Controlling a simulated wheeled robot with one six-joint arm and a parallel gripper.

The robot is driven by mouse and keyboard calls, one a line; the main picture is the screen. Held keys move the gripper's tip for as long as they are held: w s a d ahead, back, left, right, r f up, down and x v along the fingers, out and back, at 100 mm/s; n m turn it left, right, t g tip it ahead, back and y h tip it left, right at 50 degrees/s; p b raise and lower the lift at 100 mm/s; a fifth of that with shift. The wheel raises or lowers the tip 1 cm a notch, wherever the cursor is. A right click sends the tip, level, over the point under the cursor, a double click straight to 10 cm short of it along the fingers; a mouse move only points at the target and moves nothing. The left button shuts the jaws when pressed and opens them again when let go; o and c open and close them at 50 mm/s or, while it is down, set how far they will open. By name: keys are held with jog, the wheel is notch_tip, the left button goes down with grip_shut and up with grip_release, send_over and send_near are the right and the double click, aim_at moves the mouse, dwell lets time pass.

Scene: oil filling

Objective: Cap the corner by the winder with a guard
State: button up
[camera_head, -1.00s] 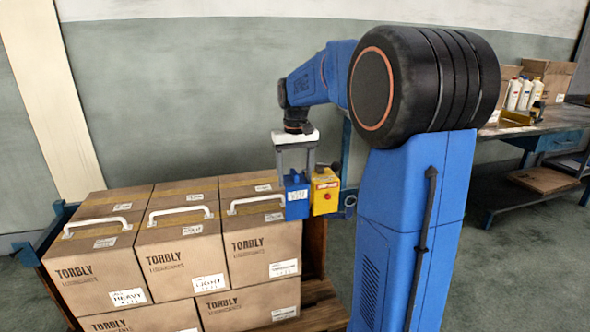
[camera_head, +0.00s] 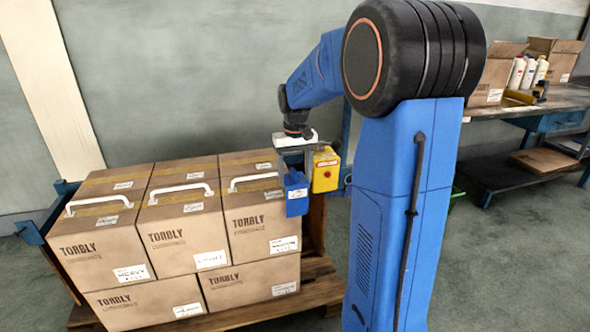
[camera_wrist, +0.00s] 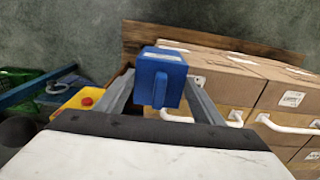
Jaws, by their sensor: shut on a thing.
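A blue guard (camera_head: 296,193) with a white label hangs in my gripper (camera_head: 298,170), which is shut on it. In the head view it appears beside the front right top corner of the right upper carton (camera_head: 262,222). I cannot tell if it touches the carton. In the wrist view the blue guard (camera_wrist: 161,80) sits between the two fingers, in front of the cartons' edge. A yellow box with a red button (camera_head: 326,170), perhaps the winder's control, is just right of the guard; it also shows in the wrist view (camera_wrist: 80,101).
Several Torbly cartons (camera_head: 95,255) are stacked on a wooden pallet (camera_head: 325,292), with white handles on the upper ones. A blue post (camera_head: 346,140) stands behind the yellow box. A workbench (camera_head: 560,104) with bottles and cartons is at the right.

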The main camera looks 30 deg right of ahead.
aim_at(292, 179)
jog(key=shift+f, duration=1.45)
jog(key=shift+w+a+f, duration=0.3)
jog(key=shift+w+f, duration=0.25)
jog(key=shift+f, duration=0.05)
jog(key=o, duration=1.6)
notch_tip(292, 179, up, 17)
jog(key=shift+r, duration=0.2)
